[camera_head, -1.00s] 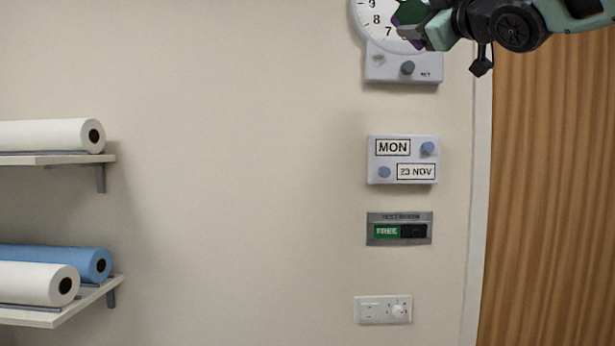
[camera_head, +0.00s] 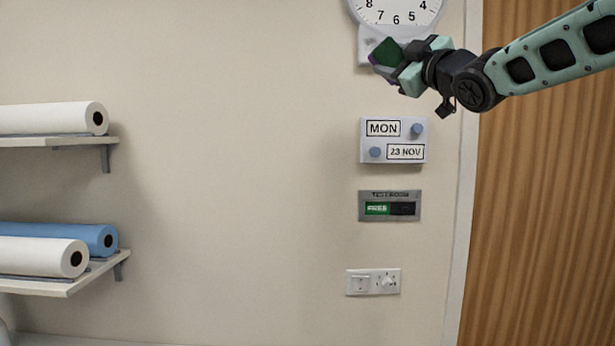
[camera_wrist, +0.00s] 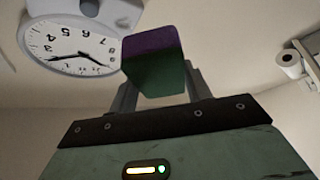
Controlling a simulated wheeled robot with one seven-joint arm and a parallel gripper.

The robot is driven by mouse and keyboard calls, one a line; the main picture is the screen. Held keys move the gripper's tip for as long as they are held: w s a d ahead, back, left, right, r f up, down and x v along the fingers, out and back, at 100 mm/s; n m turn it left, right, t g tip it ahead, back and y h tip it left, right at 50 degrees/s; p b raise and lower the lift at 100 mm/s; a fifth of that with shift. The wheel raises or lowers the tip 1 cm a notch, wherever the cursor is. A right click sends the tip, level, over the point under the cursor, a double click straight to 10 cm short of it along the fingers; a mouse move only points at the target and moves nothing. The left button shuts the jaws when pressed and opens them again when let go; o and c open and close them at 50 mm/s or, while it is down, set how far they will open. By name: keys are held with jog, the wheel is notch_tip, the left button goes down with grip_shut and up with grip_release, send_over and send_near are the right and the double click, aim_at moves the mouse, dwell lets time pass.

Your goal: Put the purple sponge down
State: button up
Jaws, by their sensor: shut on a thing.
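The sponge (camera_head: 387,52) is a small block with a dark green face and a purple layer. My gripper (camera_head: 399,62) is shut on it and holds it up in the air, in front of the wall just below the clock in the head view. In the wrist view the sponge (camera_wrist: 154,62) sits between the two grey fingers, its purple side at the top and its green side towards the camera. The inner faces of the fingers are hidden behind the sponge.
A wall clock (camera_head: 398,12), a calendar box (camera_head: 393,140), a free/occupied sign (camera_head: 389,206) and a switch plate (camera_head: 373,282) are on the wall. Shelves (camera_head: 65,286) with paper rolls (camera_head: 45,257) stand at left. A wooden door (camera_head: 545,220) is at right. A pale surface edge (camera_head: 200,341) shows at the bottom.

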jog(key=w+a+f, duration=0.3)
jog(key=f, duration=1)
jog(key=w+a+f, duration=0.2)
jog(key=w+f, duration=0.1)
jog(key=f, duration=0.9)
jog(key=w+a+f, duration=0.3)
jog(key=w+f, duration=0.1)
jog(key=f, duration=0.9)
notch_tip(320, 180, down, 14)
jog(key=s+d+m+t+h, duration=0.1)
jog(key=s+m+h, duration=0.1)
jog(key=h, duration=0.1)
jog(key=s+d+f+m+t+h, duration=0.1)
jog(key=s+d+f+h, duration=0.25)
jog(key=f, duration=0.55)
jog(key=s+d+f+m+h, duration=0.25)
jog(key=s+d+f, duration=0.2)
jog(key=f, duration=0.35)
jog(key=s+d+f+h, duration=0.3)
jog(key=s+d+f, duration=0.1)
jog(key=s+d, duration=0.1)
jog(key=s+d+r+y, duration=0.3)
jog(key=s+d+r, duration=0.2)
jog(key=s+d, duration=0.5)
notch_tip(320, 180, down, 7)
jog(key=a+b, duration=0.1)
jog(key=b, duration=0.5)
jog(key=shift+s+r+h, duration=0.2)
jog(key=shift+s+h, duration=0.1)
jog(key=shift+s, duration=0.15)
